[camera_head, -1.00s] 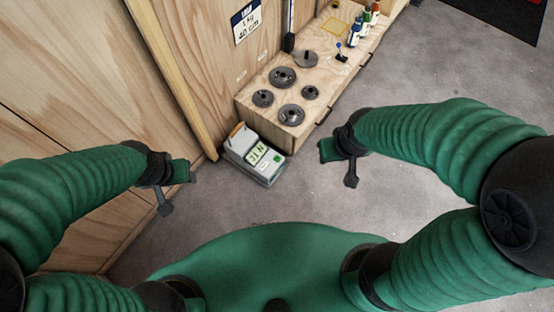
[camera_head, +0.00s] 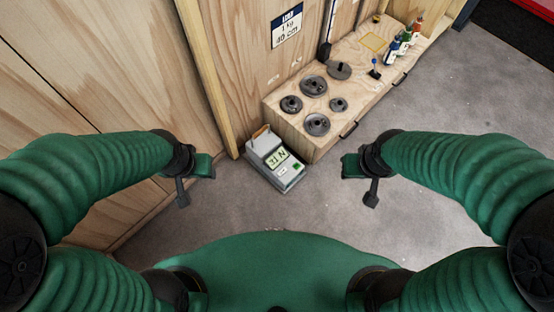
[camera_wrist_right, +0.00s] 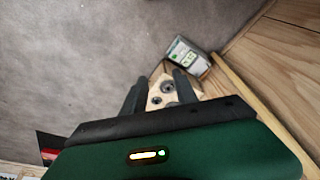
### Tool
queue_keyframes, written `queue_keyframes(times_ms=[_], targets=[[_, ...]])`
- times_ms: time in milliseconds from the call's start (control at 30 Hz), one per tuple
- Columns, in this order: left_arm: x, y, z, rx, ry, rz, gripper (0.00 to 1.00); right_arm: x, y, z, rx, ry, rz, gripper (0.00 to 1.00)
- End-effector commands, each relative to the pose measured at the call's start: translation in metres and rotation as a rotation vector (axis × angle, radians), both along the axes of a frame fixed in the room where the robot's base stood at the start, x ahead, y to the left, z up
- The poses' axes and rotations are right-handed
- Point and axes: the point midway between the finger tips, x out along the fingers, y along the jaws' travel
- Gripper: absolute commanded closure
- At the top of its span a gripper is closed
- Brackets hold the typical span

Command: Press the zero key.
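A grey boxy device (camera_head: 275,160) with a lit green display (camera_head: 279,155) and a few keys sits on the floor against the wooden bench, in the middle of the head view. A green key (camera_head: 297,167) and a pale key (camera_head: 282,171) show below the display; their labels are too small to read. The device also shows in the right wrist view (camera_wrist_right: 188,56). My right gripper (camera_head: 371,193) is right of the device, apart from it; its two fingers stand apart and empty in the wrist view (camera_wrist_right: 158,85). My left gripper (camera_head: 183,192) is left of it, its opening unclear.
The wooden bench (camera_head: 300,145) behind the device carries several dark round weights (camera_head: 316,124) and some bottles (camera_head: 392,48). A wooden wall with a post (camera_head: 208,80) stands close on the left. The grey floor (camera_head: 430,130) is clear at the right.

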Motion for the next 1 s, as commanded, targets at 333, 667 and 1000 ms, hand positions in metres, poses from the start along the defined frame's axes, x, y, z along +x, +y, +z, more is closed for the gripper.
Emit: queue_keyframes(times_ms=[333, 667, 1000], targets=[[-0.0001, 0.0001, 0.0, 0.0, 0.0, 0.0, 0.51, 0.0, 0.0001, 0.0, 0.0, 0.0, 0.0, 0.65], [0.0, 0.0, 0.0, 0.0, 0.0, 0.0, 0.51, 0.0, 0.0001, 0.0, 0.0, 0.0, 0.0, 1.0], [0.0, 0.0, 0.0, 0.0, 0.0, 0.0, 0.51, 0.0, 0.0, 0.0, 0.0, 0.0, 0.0, 1.0]])
